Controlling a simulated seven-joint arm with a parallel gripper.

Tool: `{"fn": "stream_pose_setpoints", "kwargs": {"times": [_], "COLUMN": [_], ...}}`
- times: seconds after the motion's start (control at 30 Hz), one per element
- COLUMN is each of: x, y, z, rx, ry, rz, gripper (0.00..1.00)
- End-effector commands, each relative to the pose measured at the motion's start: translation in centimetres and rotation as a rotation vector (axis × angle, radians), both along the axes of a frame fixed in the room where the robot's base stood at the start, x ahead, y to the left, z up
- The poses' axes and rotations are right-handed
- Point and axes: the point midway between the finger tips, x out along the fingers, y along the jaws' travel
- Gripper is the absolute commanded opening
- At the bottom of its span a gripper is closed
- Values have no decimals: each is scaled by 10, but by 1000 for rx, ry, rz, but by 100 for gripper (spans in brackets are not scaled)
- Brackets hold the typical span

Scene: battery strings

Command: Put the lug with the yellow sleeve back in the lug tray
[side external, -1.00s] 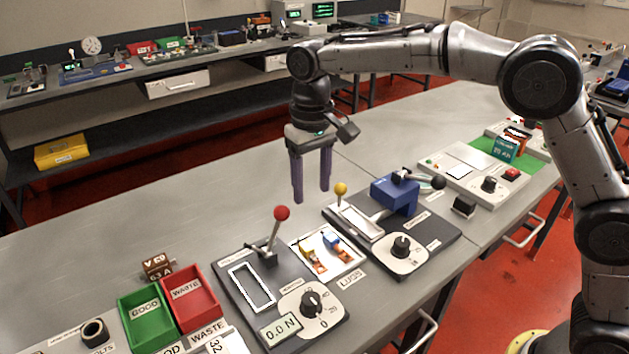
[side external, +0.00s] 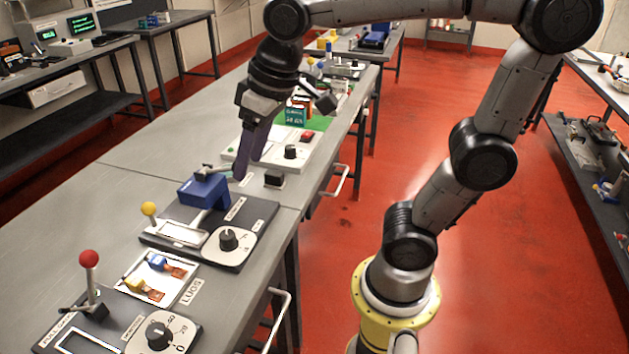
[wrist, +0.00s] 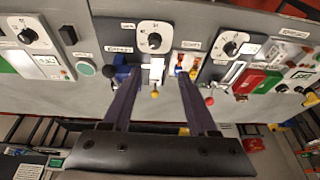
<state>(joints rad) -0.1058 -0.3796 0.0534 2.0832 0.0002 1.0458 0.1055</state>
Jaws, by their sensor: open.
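The lug with the yellow sleeve (side external: 135,285) lies in the white lug tray (side external: 188,289), its copper end toward the right. A second lug with a blue sleeve (side external: 157,262) lies beside it, toward the back. My gripper (side external: 240,178) has two long purple fingers. It is raised near the blue block of the crimping station and apart from the tray; its exact height is unclear. In the wrist view its fingers (wrist: 159,72) are spread with nothing held between them. The tray appears there near the right fingertip, with the lugs small and partly covered.
The blue block (side external: 204,190) and yellow-knobbed lever (side external: 149,209) stand just behind the tray. A red-knobbed lever (side external: 89,260) stands in front of it. A panel with a red button (side external: 307,136) lies farther back. The bench left of these stations is clear.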

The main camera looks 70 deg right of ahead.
Motion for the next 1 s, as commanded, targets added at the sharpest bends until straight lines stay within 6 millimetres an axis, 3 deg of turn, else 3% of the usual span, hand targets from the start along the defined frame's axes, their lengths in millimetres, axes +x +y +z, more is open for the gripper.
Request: {"fn": "stream_pose_setpoints", "kwargs": {"times": [0.03,0.1,0.3,0.47,1.0], "x": [-22,-45,-88,-98,-98], "y": [-8,-15,-26,-28,-28], "z": [-5,-15,-41,-50,-50], "rx": [-3,-9,-29,-35,-35], "ry": [-33,-69,-138,-156,-155], "rz": [-7,-8,-9,-10,-9], "gripper": [59,59,59,59,59]}}
